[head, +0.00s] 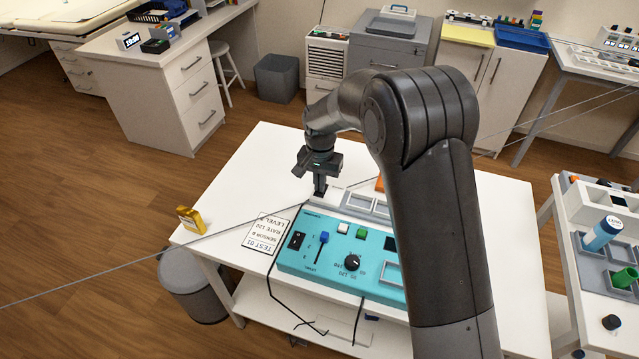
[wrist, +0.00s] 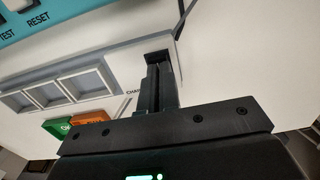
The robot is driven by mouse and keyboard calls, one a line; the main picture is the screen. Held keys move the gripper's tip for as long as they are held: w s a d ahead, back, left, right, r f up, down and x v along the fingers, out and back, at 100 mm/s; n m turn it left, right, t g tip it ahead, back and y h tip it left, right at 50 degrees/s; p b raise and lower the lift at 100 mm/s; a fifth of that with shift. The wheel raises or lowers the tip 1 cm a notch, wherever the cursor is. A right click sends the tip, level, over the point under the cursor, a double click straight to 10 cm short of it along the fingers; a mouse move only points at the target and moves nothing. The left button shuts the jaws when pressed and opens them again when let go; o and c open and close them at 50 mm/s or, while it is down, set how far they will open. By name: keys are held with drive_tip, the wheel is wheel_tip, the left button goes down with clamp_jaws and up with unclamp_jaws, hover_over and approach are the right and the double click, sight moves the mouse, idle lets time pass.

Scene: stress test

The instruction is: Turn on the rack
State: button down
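A pale grey rack (head: 358,206) with a row of square bays lies on the white table, behind a teal console (head: 335,262). The rack also shows in the wrist view (wrist: 100,82), with lettering beginning "CHA" at its right end. My gripper (head: 320,190) points down at the rack's left end in the head view. In the wrist view its fingers (wrist: 158,68) are together beside that lettering. The fingers hide whatever is directly under them, so I cannot tell whether they touch the rack. No rack switch is clearly visible.
Green and orange blocks (wrist: 88,130) sit beside the rack. A yellow object (head: 190,219) stands at the table's left corner.

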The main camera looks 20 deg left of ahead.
drive_tip(key=shift+w+d+f, duration=0.15)
drive_tip(key=shift+w, duration=0.2)
drive_tip(key=shift+w+d+f, duration=0.15)
drive_tip(key=shift+w, duration=0.2)
drive_tip(key=shift+r, duration=0.25)
wheel_tip(320, 180, up, 14)
drive_tip(key=shift+a, duration=0.25)
drive_tip(key=shift+w, duration=0.1)
drive_tip(key=shift+w, duration=0.1)
drive_tip(key=shift+w+r+g, duration=0.1)
drive_tip(key=shift+r+g, duration=0.05)
drive_tip(key=shift+g, duration=0.45)
